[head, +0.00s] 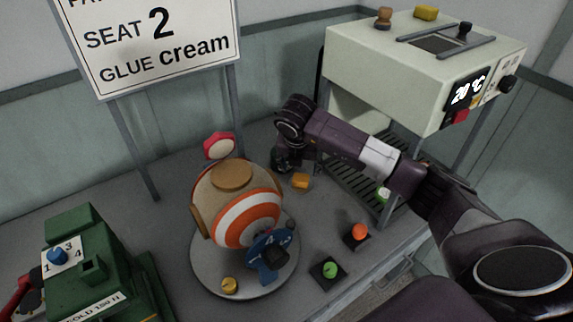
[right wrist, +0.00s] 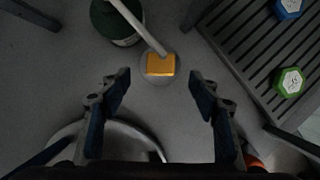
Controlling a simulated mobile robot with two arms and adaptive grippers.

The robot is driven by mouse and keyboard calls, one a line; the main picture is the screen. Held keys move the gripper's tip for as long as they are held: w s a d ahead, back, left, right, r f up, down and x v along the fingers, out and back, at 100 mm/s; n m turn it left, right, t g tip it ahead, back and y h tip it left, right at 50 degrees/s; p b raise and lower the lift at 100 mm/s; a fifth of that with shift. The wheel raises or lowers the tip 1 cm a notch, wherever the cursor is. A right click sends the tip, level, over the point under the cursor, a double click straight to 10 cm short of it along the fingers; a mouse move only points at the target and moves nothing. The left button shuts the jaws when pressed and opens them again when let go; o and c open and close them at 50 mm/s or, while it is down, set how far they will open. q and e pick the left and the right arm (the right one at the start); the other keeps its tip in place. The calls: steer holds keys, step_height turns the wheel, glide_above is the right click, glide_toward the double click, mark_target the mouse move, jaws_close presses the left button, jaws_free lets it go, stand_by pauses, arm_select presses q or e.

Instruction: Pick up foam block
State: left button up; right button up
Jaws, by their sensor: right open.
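A small orange-yellow block (head: 300,181), which looks like the foam block, lies on the grey table beside my right gripper (head: 287,160). In the right wrist view the block (right wrist: 160,64) sits on a pale round patch, ahead of and roughly centred between my open fingers (right wrist: 160,78). The fingers are apart from it and nothing is between them. A similar yellow block (head: 425,13) lies on top of the cream machine. My left gripper is out of view.
A dark green pot (right wrist: 113,22) with a pale rod reaching over the block stands close by. A slatted rack (right wrist: 245,45) is on the right. The striped ball (head: 240,205) on its round base stands left of the block. A green press (head: 95,265) is at the left.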

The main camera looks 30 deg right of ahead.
mark_target(301, 178)
steer(key=p+x, duration=0.1)
steer(key=x, duration=0.2)
steer(key=shift+s+d, duration=0.1)
steer(key=shift+s, duration=0.05)
steer(key=p+x, duration=0.1)
steer(key=x, duration=0.1)
steer(key=shift+f, duration=0.4)
steer(key=shift+w+d+f, duration=0.2)
steer(key=shift+w+f, duration=0.2)
steer(key=shift+f, duration=0.35)
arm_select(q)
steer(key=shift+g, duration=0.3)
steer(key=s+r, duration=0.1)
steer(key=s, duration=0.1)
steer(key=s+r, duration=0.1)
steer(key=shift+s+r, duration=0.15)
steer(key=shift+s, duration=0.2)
arm_select(e)
steer(key=c, duration=1)
